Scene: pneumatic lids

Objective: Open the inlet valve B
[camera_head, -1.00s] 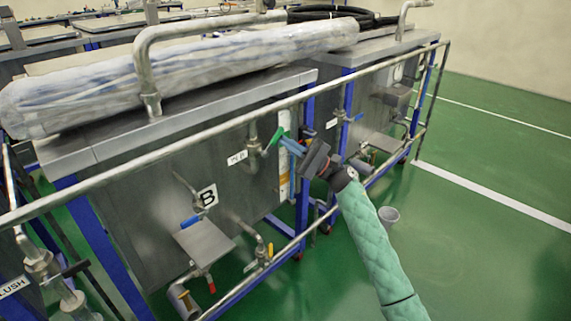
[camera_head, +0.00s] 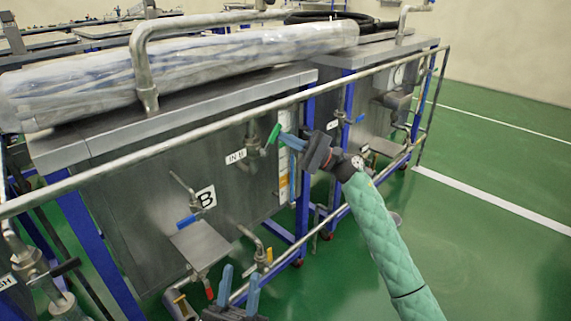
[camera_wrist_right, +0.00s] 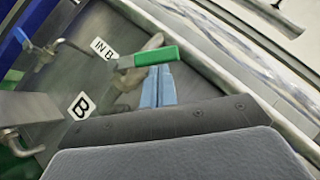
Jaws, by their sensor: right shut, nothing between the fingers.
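The inlet valve B has a green lever handle (camera_head: 274,134) beside the "IN B" label (camera_head: 236,157) on the tank's front face. The handle slants upward to the right in the head view. My right gripper (camera_head: 285,138) is shut and empty, with its blue fingertips right at the handle. In the right wrist view the fingertips (camera_wrist_right: 158,70) end at the lower edge of the green handle (camera_wrist_right: 156,56); I cannot tell whether they touch. My left gripper (camera_head: 240,275) is at the bottom of the head view, its blue fingers apart and empty, below the valve.
A metal guard rail (camera_head: 190,143) runs across the front of the tank. A "B" plate (camera_head: 206,197) and a blue-handled valve (camera_head: 187,221) are lower left. A yellow-handled valve (camera_head: 269,255) stands close above my left gripper. Plastic-wrapped material (camera_head: 200,68) lies on top.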

